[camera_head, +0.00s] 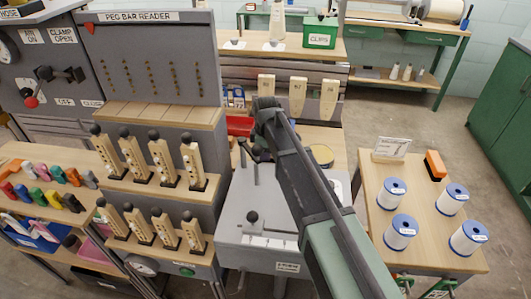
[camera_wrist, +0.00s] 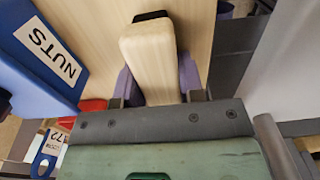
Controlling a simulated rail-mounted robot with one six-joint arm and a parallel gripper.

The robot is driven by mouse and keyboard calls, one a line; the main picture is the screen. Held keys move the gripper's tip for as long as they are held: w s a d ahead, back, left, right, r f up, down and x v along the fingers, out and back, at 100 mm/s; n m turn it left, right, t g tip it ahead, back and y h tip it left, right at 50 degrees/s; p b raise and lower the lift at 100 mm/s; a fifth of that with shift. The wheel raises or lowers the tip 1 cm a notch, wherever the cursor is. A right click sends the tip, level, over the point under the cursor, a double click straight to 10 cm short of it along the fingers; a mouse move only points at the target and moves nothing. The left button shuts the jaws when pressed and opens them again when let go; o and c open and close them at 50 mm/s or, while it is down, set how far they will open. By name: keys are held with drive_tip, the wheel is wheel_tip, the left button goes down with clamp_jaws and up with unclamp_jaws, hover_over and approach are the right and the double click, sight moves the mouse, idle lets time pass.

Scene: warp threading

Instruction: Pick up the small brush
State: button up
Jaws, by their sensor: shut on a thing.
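The small brush (camera_wrist: 152,58) shows in the wrist view as a pale wooden handle with a dark end at the top. It lies between the purple-padded fingers of my gripper (camera_wrist: 158,82), which is shut on it. A pale wooden surface is behind the brush; I cannot tell whether the brush touches it. In the head view my arm reaches over the grey bench in the middle, and its dark links hide the brush.
A blue bin labelled NUTS (camera_wrist: 42,50) stands left of my gripper in the wrist view, with a red thing (camera_wrist: 92,105) near it. In the head view, a peg bar panel (camera_head: 150,62) rises left of the arm. A table with several white-and-blue spools (camera_head: 402,230) stands right.

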wheel_tip(320, 180, up, 20)
drive_tip(key=p, duration=1.9)
drive_tip(key=shift+f, duration=0.15)
drive_tip(key=o, duration=0.3)
drive_tip(key=shift+c, duration=0.6)
